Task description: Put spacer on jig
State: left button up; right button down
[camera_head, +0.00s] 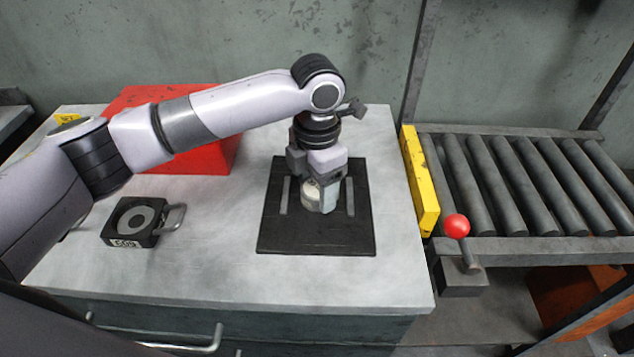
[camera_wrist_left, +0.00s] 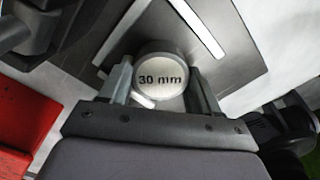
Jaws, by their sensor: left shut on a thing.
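The spacer (camera_head: 310,195) is a short pale cylinder. In the left wrist view its top reads "30 mm" (camera_wrist_left: 160,77). My left gripper (camera_head: 322,196) points down and is shut on the spacer, with one finger on each side of it; the fingers also show in the left wrist view (camera_wrist_left: 160,88). The spacer is over the middle of a black plate with two light slots (camera_head: 316,238), which looks like the jig. Whether its underside touches the plate is hidden. My right gripper is not in view.
A black block with a ring, a handle and a "609" label (camera_head: 128,229) sits left of the plate. A red box (camera_head: 215,155) stands behind my left arm. A yellow bar (camera_head: 420,185) and roller conveyor (camera_head: 530,180) lie right, with a red-knobbed lever (camera_head: 457,226).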

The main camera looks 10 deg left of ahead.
aim_at(317, 187)
pick_arm(q)
jog(key=o, duration=1.6)
jog(key=shift+o, duration=0.2)
notch_tip(317, 187, up, 12)
